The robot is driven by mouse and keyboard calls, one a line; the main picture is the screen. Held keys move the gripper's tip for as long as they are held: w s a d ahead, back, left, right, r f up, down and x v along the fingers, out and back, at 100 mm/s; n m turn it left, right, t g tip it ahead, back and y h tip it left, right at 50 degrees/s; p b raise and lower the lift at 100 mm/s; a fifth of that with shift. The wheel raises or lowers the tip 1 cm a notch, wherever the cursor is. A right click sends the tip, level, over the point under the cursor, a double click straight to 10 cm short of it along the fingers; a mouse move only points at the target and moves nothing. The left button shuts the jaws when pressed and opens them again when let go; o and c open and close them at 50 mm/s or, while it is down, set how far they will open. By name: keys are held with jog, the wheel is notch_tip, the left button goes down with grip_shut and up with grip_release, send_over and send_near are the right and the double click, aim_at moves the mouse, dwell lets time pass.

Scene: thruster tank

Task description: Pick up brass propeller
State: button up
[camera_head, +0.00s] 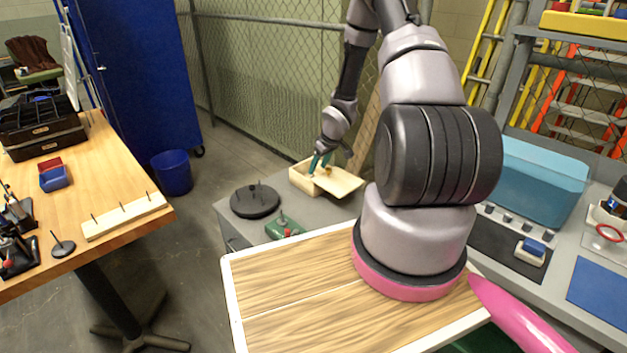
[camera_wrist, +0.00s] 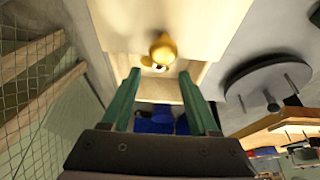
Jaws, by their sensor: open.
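The brass propeller (camera_wrist: 162,46) is a small rounded golden piece in the wrist view, just beyond my fingertips. In the head view the brass propeller (camera_head: 329,170) is a tiny golden spot at the pale wooden box (camera_head: 299,181). Whether it sits on the box's light panel or its edge, I cannot tell. My gripper (camera_wrist: 160,74) has its two green fingers apart, with the propeller roughly in line with the gap and nothing held. In the head view my gripper (camera_head: 320,161) points down over the box. The propeller's lower side is hidden.
A dark round stand with pegs (camera_head: 255,201) and a green item (camera_head: 284,228) are near the box on the grey bench. Blue items (camera_wrist: 160,120) show between my fingers. Chain-link fence (camera_head: 262,70) rises behind. A pegged wooden strip (camera_head: 125,215) lies on the left table.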

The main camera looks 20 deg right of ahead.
aim_at(315, 175)
jog(key=x, duration=0.5)
jog(key=shift+w, duration=0.15)
grip_shut()
jog(key=shift+r, duration=0.1)
notch_tip(315, 175, up, 10)
dwell(0.3)
